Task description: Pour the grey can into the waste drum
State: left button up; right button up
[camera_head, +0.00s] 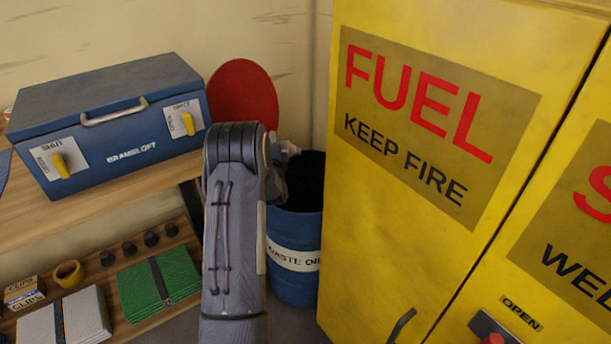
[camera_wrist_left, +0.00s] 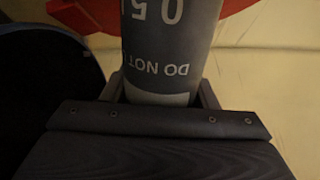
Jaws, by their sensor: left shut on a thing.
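The grey can (camera_wrist_left: 170,45) fills the upper middle of the left wrist view, its white lettering upside down there. My left gripper (camera_wrist_left: 160,92) is shut on it, with a finger on each side. In the head view my own left arm hides most of the gripper and can. The blue waste drum (camera_head: 296,262), labelled WASTE OIL, stands right behind my arm with a dark open top. In the left wrist view a dark round opening with a blue rim, likely the drum (camera_wrist_left: 95,52), lies left of the can. Any flow from the can cannot be seen. My right gripper is not in view.
A yellow fuel cabinet (camera_head: 400,240) stands close to the drum's right. A blue toolbox (camera_head: 110,125) sits on a wooden bench at left. A red disc (camera_head: 243,92) is behind my arm. A lower shelf holds a green pack (camera_head: 158,283) and a tape roll (camera_head: 68,274).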

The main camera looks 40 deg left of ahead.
pick_arm(q)
jog(key=shift+f, duration=0.25)
jog(key=shift+s, duration=0.1)
jog(key=shift+s+a, duration=0.2)
jog(key=shift+a, duration=0.05)
jog(key=shift+r, duration=0.15)
jog(key=shift+s+a+r, duration=0.15)
jog(key=shift+a, duration=0.05)
jog(key=shift+w+d+f+m+b, duration=0.15)
jog(key=shift+f+m+b, duration=0.35)
jog(key=shift+f, duration=0.3)
jog(key=shift+w+d+f+m+b, duration=0.1)
jog(key=shift+f+m+b, duration=0.4)
jog(key=shift+f, duration=0.3)
dwell(1.0)
jog(key=shift+w+d+f, duration=0.1)
jog(key=shift+f, duration=0.05)
